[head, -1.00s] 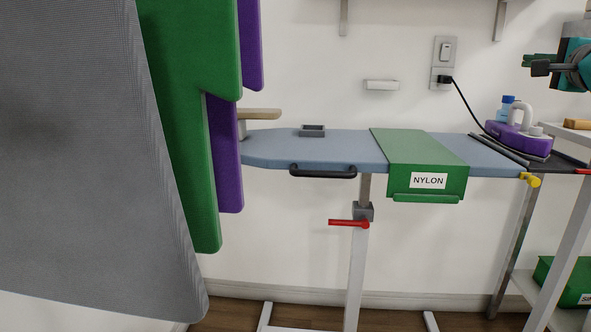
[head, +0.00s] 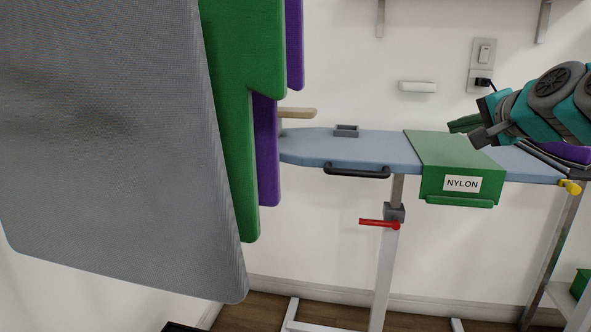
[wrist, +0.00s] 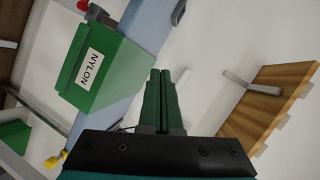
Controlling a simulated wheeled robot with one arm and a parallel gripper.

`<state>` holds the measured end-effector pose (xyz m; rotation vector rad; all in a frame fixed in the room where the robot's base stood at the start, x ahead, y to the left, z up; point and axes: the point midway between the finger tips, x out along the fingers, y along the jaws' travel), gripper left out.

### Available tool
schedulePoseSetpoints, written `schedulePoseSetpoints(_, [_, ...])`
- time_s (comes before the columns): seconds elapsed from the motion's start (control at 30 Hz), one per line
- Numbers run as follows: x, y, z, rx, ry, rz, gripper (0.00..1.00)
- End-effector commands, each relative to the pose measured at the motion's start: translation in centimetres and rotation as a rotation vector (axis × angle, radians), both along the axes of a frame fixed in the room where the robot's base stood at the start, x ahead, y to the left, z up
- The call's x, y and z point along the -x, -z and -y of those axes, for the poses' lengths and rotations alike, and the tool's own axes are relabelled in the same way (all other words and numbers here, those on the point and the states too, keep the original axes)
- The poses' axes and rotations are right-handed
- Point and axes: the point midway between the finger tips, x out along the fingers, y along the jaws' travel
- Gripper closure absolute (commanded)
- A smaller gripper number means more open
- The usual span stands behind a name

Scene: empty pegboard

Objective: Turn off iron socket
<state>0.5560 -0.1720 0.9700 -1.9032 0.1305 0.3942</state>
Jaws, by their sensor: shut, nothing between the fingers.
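The iron's wall socket (head: 474,80) is at the upper right in the head view, with a rocker switch (head: 484,53) on the plate above it. A black plug (head: 483,82) sits in the socket. Which way the switch is tipped is too small to tell. My gripper (head: 463,124), with green fingers, is in front of the ironing board's right part, below and left of the socket in the picture, and not touching the switch. Its fingers are shut and empty in the wrist view (wrist: 160,88). The purple iron (head: 568,152) is mostly hidden behind my arm.
The blue ironing board (head: 300,147) carries a green NYLON cover (head: 440,150). A grey panel (head: 110,150) and green and purple hanging pieces (head: 235,60) fill the left. A small white bar (head: 417,87) is on the wall. In the wrist view, a wooden shelf (wrist: 275,100) is at right.

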Motion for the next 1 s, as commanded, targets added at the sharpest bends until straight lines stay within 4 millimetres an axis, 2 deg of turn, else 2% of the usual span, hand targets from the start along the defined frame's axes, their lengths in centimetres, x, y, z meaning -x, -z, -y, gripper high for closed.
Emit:
schedulePoseSetpoints(0.03, [0.4, 2.4, -3.0, 0.048, -0.062, -0.062, 1.0])
schedulePoseSetpoints(0.13, [1.9, 7.3, -7.9, 0.15, -0.18, -0.183, 1.0])
schedulePoseSetpoints(0.2, [3.5, 10.6, -10.8, 0.223, -0.264, -0.264, 1.0])
schedulePoseSetpoints(0.33, [7.8, 17.3, -15.2, 0.354, -0.421, -0.429, 1.0])
schedulePoseSetpoints(0.43, [12.1, 22.3, -17.6, 0.451, -0.543, -0.558, 1.0])
schedulePoseSetpoints(0.57, [18.7, 28.4, -19.0, 0.564, -0.702, -0.735, 1.0])
schedulePoseSetpoints(0.7, [26.1, 33.5, -18.9, 0.66, -0.859, -0.916, 1.0])
schedulePoseSetpoints(0.8, [30.7, 36.0, -18.3, 0.699, -0.949, -1.024, 1.0])
schedulePoseSetpoints(0.9, [33.9, 37.4, -17.7, 0.721, -1.01, -1.1, 1.0])
schedulePoseSetpoints(1.0, [35.6, 38.0, -17.3, 0.731, -1.043, -1.139, 1.0])
